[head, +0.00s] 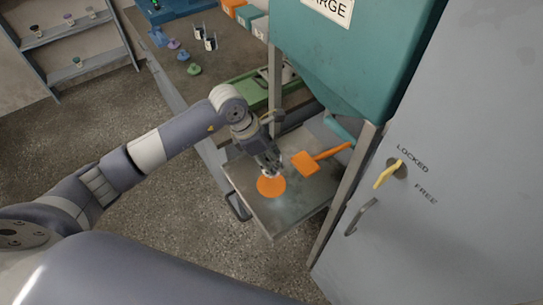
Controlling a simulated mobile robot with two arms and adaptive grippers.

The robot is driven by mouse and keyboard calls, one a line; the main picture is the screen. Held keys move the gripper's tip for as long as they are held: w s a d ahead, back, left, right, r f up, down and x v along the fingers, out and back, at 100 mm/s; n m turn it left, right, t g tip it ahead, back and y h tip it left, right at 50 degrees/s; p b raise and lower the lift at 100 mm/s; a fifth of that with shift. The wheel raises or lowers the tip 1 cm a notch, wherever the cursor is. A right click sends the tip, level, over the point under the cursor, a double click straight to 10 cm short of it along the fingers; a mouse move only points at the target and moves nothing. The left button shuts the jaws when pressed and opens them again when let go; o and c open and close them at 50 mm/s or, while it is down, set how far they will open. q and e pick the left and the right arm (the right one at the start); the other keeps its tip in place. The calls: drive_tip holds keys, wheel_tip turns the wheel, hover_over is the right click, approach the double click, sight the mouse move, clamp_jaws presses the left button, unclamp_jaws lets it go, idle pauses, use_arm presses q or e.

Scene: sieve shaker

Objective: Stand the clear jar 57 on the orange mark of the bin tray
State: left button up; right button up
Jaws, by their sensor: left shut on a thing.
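The bin tray (282,218) is a grey metal drawer with a dark front handle, pulled out beneath the teal hopper. A round orange mark (270,187) lies on its floor. My left gripper (269,168) points down over the tray, at the far edge of the mark. It is shut on a small clear thing, apparently clear jar 57 (273,173), mostly hidden by the fingers. Its number cannot be read, and I cannot tell whether it touches the tray. My right gripper is not in view.
An orange block-ended tool (306,163) lies right of the mark, its handle reaching toward the hopper leg. The teal hopper (350,60) overhangs the tray's back. A grey cabinet with a yellow lever (385,177) stands right. The tray's front is clear.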

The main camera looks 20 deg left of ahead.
use_arm(q)
drive_tip(key=shift+f, duration=0.35)
drive_tip(key=shift+f+b, duration=1.05)
drive_tip(key=shift+f, duration=0.35)
drive_tip(key=shift+f+b, duration=0.35)
drive_tip(key=shift+f, duration=0.4)
drive_tip(key=shift+f+b, duration=0.1)
drive_tip(key=shift+b, duration=0.3)
drive_tip(key=shift+f+b, duration=0.3)
drive_tip(key=shift+f, duration=0.05)
drive_tip(key=shift+f+b, duration=0.4)
